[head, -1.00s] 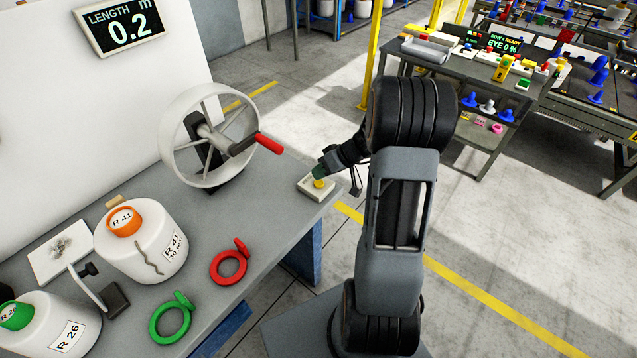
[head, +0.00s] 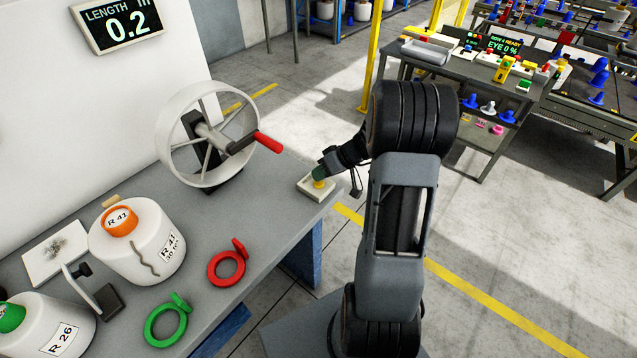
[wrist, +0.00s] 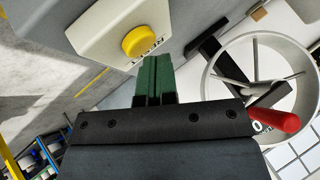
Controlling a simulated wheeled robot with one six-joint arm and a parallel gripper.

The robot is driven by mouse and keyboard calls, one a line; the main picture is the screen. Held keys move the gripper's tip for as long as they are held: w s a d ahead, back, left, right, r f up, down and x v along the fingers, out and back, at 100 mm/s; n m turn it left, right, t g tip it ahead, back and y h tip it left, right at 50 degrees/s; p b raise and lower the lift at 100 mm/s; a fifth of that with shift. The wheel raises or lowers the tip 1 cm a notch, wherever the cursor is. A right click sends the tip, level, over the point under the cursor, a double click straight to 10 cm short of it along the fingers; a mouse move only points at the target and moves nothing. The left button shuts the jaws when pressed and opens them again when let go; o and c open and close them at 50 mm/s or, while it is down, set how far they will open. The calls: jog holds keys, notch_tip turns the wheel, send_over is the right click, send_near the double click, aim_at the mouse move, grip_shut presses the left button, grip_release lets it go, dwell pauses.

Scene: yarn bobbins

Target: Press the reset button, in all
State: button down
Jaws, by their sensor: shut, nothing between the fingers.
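The reset button is a yellow round button (head: 319,185) on a small cream box (head: 331,192) at the right corner of the grey bench. In the wrist view the yellow button (wrist: 139,41) shows whole on its box (wrist: 103,22), with partly hidden lettering beside it. My gripper (head: 318,174) has green fingers, shut together and empty, angled down at the button. In the wrist view the fingertips (wrist: 156,58) lie just beside the button's edge. I cannot tell whether they touch it. A length display (head: 122,25) on the white panel reads 0.2.
A white wheel with a red crank handle (head: 269,142) stands left of the box. Bobbins R 41 (head: 137,243) and R 26 (head: 45,325), a red ring (head: 227,267) and a green ring (head: 165,325) are further left.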

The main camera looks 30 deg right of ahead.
jog(key=shift+f+b, duration=0.55)
jog(key=shift+b, duration=0.2)
dwell(0.5)
jog(key=shift+r, duration=1)
jog(key=shift+p, duration=0.3)
jog(key=shift+r+p, duration=1)
jog(key=shift+r, duration=1.5)
